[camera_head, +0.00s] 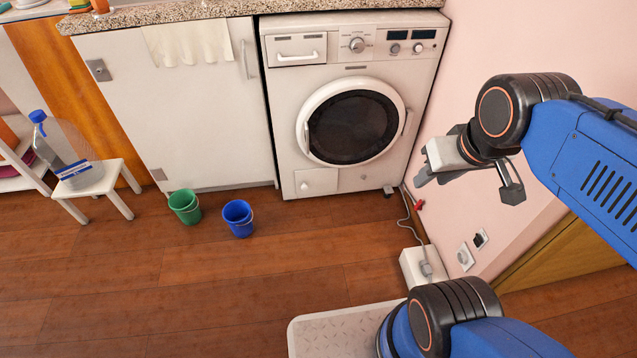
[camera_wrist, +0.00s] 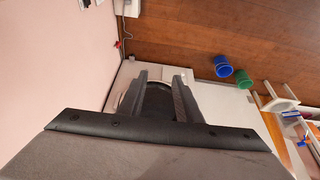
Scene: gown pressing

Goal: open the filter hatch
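The filter hatch (camera_head: 318,183) is a small pale panel with a small knob at the bottom left of the white washing machine's front. It looks closed and flush in the head view. The washing machine (camera_head: 285,110) has a round door with dark glass, also closed. My gripper (camera_head: 420,166) is raised to the right of the machine, near the pink wall, apart from the hatch and empty. In the wrist view my gripper's two fingers (camera_wrist: 162,82) stand apart, with the machine's dark round door (camera_wrist: 157,101) between them. I cannot make out the hatch in the wrist view.
A green bucket (camera_head: 185,207) and a blue bucket (camera_head: 238,218) stand on the floor left of the machine. A white stool (camera_head: 98,181) with a bottle stands farther left. A cable and white box (camera_head: 412,268) lie along the right wall. The floor before the machine is clear.

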